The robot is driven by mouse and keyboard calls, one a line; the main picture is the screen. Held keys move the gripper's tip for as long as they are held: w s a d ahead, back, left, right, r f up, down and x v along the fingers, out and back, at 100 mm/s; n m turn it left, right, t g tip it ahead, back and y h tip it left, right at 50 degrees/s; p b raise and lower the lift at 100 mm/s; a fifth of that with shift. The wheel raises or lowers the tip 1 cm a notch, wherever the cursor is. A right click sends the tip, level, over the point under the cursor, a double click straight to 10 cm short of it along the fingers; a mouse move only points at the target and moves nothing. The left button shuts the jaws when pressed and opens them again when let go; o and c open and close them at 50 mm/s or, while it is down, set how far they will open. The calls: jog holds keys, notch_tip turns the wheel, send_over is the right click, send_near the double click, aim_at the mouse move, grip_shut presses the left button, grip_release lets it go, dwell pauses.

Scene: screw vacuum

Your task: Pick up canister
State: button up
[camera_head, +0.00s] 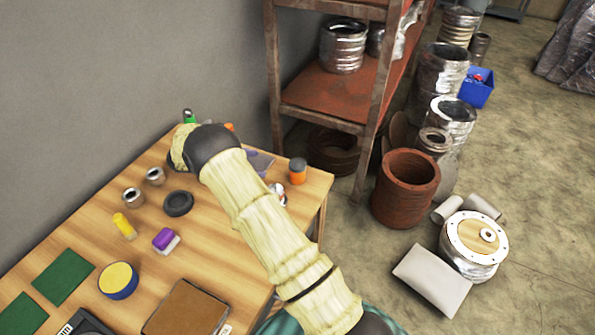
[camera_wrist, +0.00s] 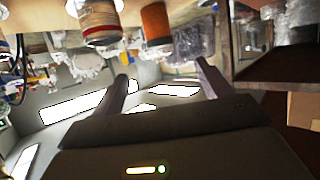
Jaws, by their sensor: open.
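A small orange canister (camera_head: 297,175) with a dark lid stands upright near the table's far right corner in the head view. In the wrist view, where the scene appears upside down, an orange cylinder (camera_wrist: 156,22) hangs from the top edge, with a cream and red banded cylinder (camera_wrist: 100,22) to its left. I cannot tell for certain which one is the canister. My gripper (camera_wrist: 162,76) is open, its two fingers apart with nothing between them. Both cylinders are apart from the fingers. In the head view my arm hides the gripper.
The wooden table (camera_head: 85,222) holds small metal cylinders (camera_head: 133,197), a black ring (camera_head: 178,203), a yellow-topped round tin (camera_head: 118,280), a brown box (camera_head: 187,308) and green pads (camera_head: 63,276). A rusty shelf (camera_head: 325,98) stands behind it. The grey wall (camera_head: 90,90) borders the table's left.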

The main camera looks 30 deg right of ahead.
aim_at(295, 164)
jog(key=p+x, duration=0.2)
jog(key=x, duration=0.8)
jog(key=x, duration=0.1)
jog(key=p+x, duration=0.1)
jog(key=x, duration=0.1)
jog(key=p+x, duration=0.1)
jog(key=shift+s+d+r, duration=0.1)
jog(key=shift+d+r, duration=0.1)
jog(key=shift+d, duration=0.3)
jog(key=shift+d+f, duration=0.15)
jog(key=shift+d, duration=0.1)
jog(key=c, duration=1.1)
notch_tip(295, 164, up, 10)
jog(key=shift+r+b, duration=0.1)
jog(key=shift+b, duration=0.8)
